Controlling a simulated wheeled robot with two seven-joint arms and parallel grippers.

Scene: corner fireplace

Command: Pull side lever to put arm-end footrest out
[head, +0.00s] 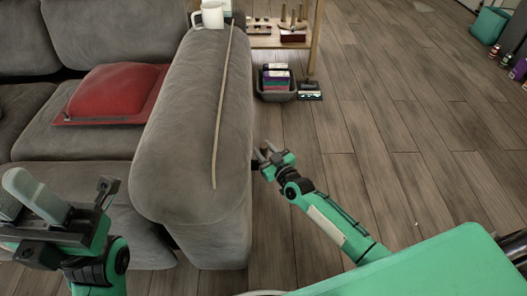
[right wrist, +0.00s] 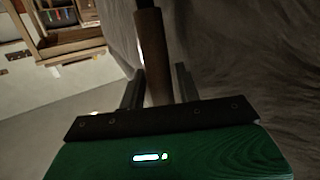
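The grey sofa's arm (head: 190,120) stands in the middle of the head view. My right gripper (head: 265,152) is low beside its outer side, fingers pointing toward the sofa. In the right wrist view, a brown wooden side lever (right wrist: 153,50) runs down between the fingers of my right gripper (right wrist: 160,82). The fingers stand apart around it, with a narrow gap on the right. The lever is hidden in the head view. No extended footrest shows. My left gripper (head: 22,198) is over the seat front at the left; its fingers overlap, so its opening is unclear.
A thin stick (head: 220,110) lies along the sofa arm, with a white mug (head: 212,15) at its far end. A red cushion (head: 115,90) lies on the seat. A grey bin (head: 276,94) stands by a wooden shelf (head: 313,45). Wood floor at the right is mostly clear.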

